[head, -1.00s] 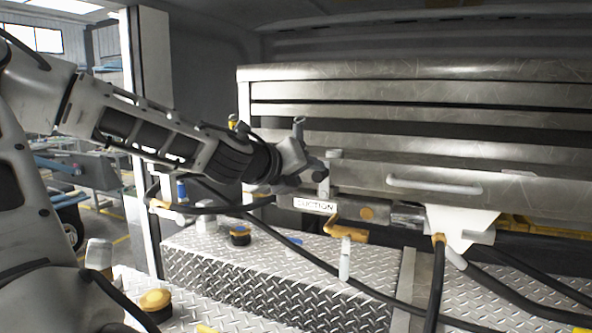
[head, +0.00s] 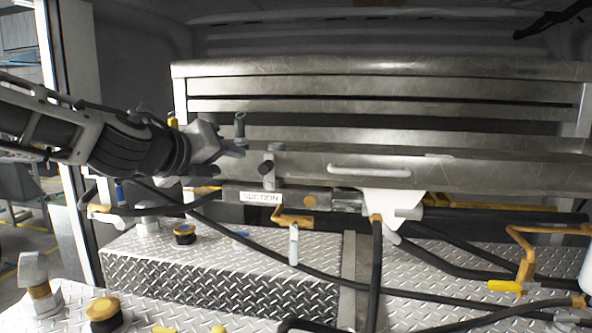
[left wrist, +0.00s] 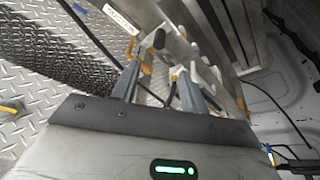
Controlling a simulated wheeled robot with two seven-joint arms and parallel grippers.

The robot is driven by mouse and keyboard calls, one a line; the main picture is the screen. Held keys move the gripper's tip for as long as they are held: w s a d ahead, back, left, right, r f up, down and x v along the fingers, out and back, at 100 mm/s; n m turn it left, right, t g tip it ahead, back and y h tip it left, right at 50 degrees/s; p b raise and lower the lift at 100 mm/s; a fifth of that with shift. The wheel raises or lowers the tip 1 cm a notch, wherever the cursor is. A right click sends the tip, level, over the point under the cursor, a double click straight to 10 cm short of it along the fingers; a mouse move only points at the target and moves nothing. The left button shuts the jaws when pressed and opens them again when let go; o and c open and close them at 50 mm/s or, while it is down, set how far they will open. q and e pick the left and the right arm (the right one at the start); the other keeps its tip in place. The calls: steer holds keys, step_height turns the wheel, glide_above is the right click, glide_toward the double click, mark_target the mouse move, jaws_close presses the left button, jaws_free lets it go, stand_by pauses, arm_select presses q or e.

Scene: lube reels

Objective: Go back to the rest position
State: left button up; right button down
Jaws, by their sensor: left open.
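My left gripper (head: 240,140) is open and empty in the head view. It is in front of the metal rack, above and to the left of the white SUCTION label (head: 260,198). A grey valve knob (head: 267,170) stands just right of its fingertips, and they look apart from it. The left wrist view shows the two fingers spread (left wrist: 157,88), with a yellow-orange handle (left wrist: 146,67) seen beyond them. My right gripper is in neither view.
The metal rack (head: 380,92) fills the back. A white bracket (head: 392,205) and black hoses (head: 376,265) hang at its front. Yellow handles (head: 527,262) stand at the right. A diamond-plate step (head: 220,275) lies below, with yellow-topped caps (head: 104,310) at the front left.

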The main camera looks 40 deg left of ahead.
arm_select(q)
steer(key=w+d+f+n+g+h, duration=0.15)
steer(key=d+f, duration=0.25)
steer(key=f, duration=0.4)
steer(key=w+d+f+n+h, duration=0.1)
steer(key=d+f+n, duration=0.2)
steer(key=d+f, duration=0.35)
steer(key=w+d+f+n+h, duration=0.1)
steer(key=d+f+n+h, duration=0.15)
steer(key=f, duration=0.65)
steer(key=s+d+f+n+g, duration=0.4)
steer(key=s+d+f+n, duration=0.2)
steer(key=s+f+n, duration=0.3)
steer(key=s+d+f+n+g, duration=0.5)
steer(key=s+d+f+n, duration=0.2)
steer(key=s+f, duration=0.35)
steer(key=w+d+f+t, duration=0.2)
steer(key=f+t, duration=0.1)
steer(key=f, duration=0.1)
steer(key=w+d+f+t+h, duration=0.1)
steer(key=w+d+f+t, duration=0.1)
steer(key=f, duration=0.3)
steer(key=shift+w+d+t, duration=0.3)
steer(key=shift+w+t, duration=0.45)
steer(key=shift+w, duration=0.05)
steer(key=shift+f, duration=0.1)
